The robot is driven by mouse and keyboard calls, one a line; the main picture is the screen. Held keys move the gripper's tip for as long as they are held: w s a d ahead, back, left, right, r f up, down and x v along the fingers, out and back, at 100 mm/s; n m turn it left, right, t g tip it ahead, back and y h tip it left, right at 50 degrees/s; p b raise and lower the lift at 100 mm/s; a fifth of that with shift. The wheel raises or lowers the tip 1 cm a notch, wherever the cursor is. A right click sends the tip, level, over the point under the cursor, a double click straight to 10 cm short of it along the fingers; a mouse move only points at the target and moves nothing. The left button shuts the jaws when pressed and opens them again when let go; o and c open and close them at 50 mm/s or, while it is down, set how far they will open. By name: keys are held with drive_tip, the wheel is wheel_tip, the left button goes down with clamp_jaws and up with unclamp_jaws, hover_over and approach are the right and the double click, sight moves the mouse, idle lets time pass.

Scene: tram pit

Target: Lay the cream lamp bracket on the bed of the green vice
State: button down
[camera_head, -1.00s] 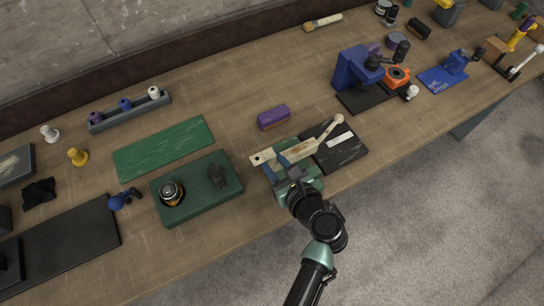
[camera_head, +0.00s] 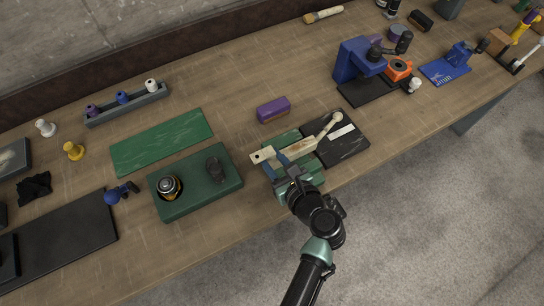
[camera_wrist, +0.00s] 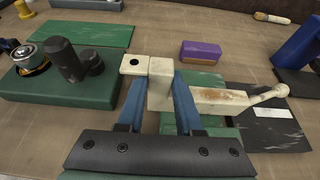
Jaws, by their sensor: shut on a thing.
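The cream lamp bracket (camera_head: 299,146) has a square plate with a hole at its left and a long worn arm ending in a knob at its right. In the wrist view the bracket (camera_wrist: 215,100) is between the blue fingers of my gripper (camera_wrist: 160,78), which are shut on its block near the plate. My gripper (camera_head: 281,161) is over the green vice (camera_head: 310,170), partly hiding it. In the wrist view the vice (camera_wrist: 215,128) shows under and beside the bracket. I cannot tell whether the bracket touches its bed.
A black slab with a white label (camera_head: 348,146) lies right of the vice, under the bracket's knob end. A purple block (camera_head: 273,109) stands behind. A dark green tray (camera_head: 205,197) with a lamp-like part and dark cylinder is left. Bare bench lies between the tray and vice.

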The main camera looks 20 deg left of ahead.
drive_tip(key=shift+f+b, duration=0.3)
drive_tip(key=shift+f, duration=0.25)
drive_tip(key=c, duration=0.6)
unclamp_jaws()
drive_tip(key=shift+o, duration=0.5)
drive_tip(key=shift+f, duration=0.1)
drive_tip(key=shift+s, duration=0.1)
drive_tip(key=b+v, duration=0.1)
drive_tip(key=v, duration=1.2)
